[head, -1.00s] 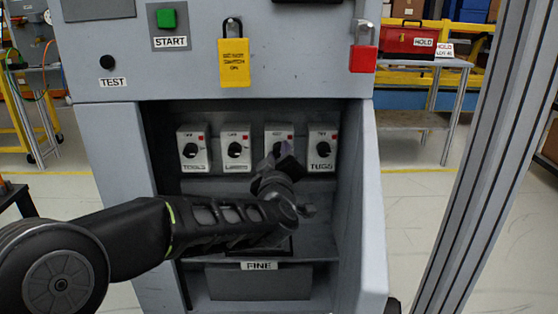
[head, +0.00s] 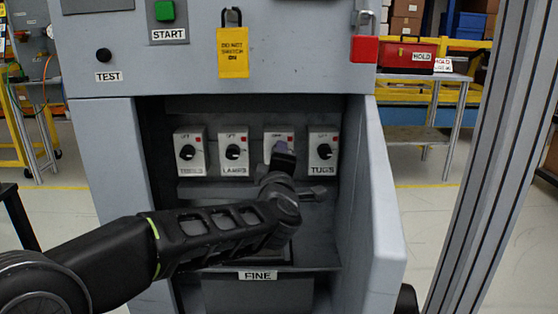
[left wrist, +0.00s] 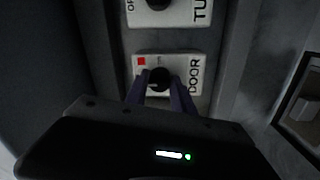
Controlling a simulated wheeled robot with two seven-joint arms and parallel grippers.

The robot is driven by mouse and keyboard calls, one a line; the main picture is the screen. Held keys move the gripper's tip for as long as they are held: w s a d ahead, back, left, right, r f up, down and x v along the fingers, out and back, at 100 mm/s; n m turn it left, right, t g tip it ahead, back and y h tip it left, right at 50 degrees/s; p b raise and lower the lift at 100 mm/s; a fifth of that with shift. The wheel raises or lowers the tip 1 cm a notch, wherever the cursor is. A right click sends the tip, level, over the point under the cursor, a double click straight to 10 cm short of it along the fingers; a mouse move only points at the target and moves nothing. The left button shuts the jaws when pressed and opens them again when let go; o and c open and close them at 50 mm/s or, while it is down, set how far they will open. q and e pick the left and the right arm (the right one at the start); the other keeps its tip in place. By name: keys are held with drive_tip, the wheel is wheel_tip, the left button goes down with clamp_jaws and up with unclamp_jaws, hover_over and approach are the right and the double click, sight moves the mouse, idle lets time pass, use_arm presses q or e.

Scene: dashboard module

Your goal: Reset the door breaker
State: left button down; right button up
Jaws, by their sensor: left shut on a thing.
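The door breaker (head: 279,135) is the third grey box in the row inside the open cabinet; my gripper hides its label and knob in the head view. The left wrist view shows its plate (left wrist: 178,62), with the word DOOR, a red square and a round black knob (left wrist: 160,78). My left gripper (head: 282,150) reaches in from the lower left. In the left wrist view its two fingers (left wrist: 160,92) lie on either side of the knob, shut on it. My right gripper is not in view.
The tools breaker (head: 188,153) and lamps breaker (head: 234,152) are left of the door breaker, the tugs breaker (head: 323,151) close on its right. The open cabinet door (head: 375,200) bounds the right side.

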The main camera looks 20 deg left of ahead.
use_arm(q)
drive_tip(key=c, duration=1.1)
unclamp_jaws()
drive_tip(key=p+v, duration=0.2)
drive_tip(key=v, duration=0.5)
drive_tip(key=shift+s+d+f, duration=0.1)
drive_tip(key=shift+s+d, duration=0.05)
drive_tip(key=shift+s, duration=0.25)
